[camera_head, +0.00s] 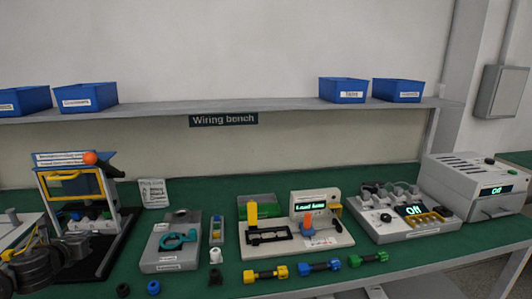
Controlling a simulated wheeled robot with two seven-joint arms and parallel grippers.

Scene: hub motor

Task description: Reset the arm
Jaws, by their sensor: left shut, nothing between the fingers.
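My left gripper (38,262) is at the lower left edge of the head view, dark and only partly in view. It is shut and empty, in front of a black press-like stand (98,230) with a yellow handle and an orange ball knob. I cannot tell whether it touches the stand. My right gripper is not in view.
The green bench (400,262) holds a grey block with a teal part (172,240), a white display fixture (300,238), a grey control box (405,215) and a white machine (478,185). Yellow, blue and green connectors (319,267) lie in front. Blue bins (343,91) stand on the shelf.

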